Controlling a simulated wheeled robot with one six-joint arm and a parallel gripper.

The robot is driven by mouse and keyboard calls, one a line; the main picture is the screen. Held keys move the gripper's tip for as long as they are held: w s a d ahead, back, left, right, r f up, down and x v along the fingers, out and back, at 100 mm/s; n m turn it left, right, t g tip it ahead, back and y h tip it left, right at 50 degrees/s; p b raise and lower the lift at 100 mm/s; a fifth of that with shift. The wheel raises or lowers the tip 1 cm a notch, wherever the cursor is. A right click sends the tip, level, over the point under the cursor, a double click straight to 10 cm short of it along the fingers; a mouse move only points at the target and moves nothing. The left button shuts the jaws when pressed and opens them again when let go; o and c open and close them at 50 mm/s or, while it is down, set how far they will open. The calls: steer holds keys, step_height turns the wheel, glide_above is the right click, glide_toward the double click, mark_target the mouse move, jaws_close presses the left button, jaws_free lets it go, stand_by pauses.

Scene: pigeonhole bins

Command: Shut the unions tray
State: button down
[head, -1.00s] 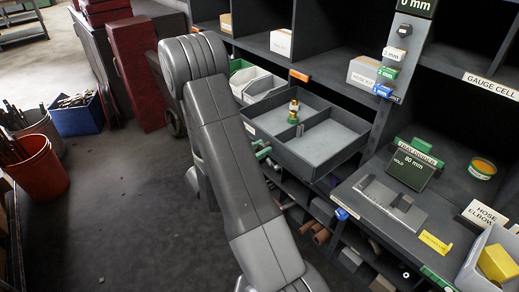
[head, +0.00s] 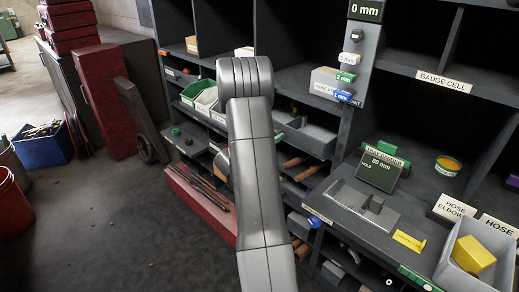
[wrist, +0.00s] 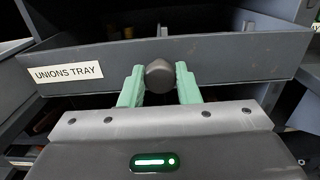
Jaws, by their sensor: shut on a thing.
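The unions tray (wrist: 240,55) fills the upper part of the wrist view as a dark grey front panel. Its white label (wrist: 66,72) reads UNIONS TRAY. A dark round knob (wrist: 159,77) stands out from the panel's middle. My gripper (wrist: 160,72) has its two green fingers on either side of the knob and is shut on it.
White and green bins (head: 205,100) stand in the shelf left of my arm. A red tray (head: 195,192) sticks out low beside my arm. A grey fixture (head: 362,205) and a grey bin (head: 450,262) stand on the right ledge.

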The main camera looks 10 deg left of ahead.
mark_target(280, 130)
steer(key=b+x, duration=0.1)
steer(key=x, duration=0.4)
steer(key=c, duration=1.1)
jaws_free()
steer(key=shift+s, duration=0.1)
steer(key=shift+a, duration=0.1)
steer(key=v, duration=1.3)
steer(key=shift+s+a, duration=0.2)
steer(key=shift+s, duration=0.1)
steer(key=shift+w, duration=0.1)
steer(key=x, duration=1.3)
steer(key=shift+w+d, duration=0.2)
steer(key=shift+d, duration=0.05)
steer(key=shift+p+v, duration=0.3)
steer(key=shift+v, duration=0.55)
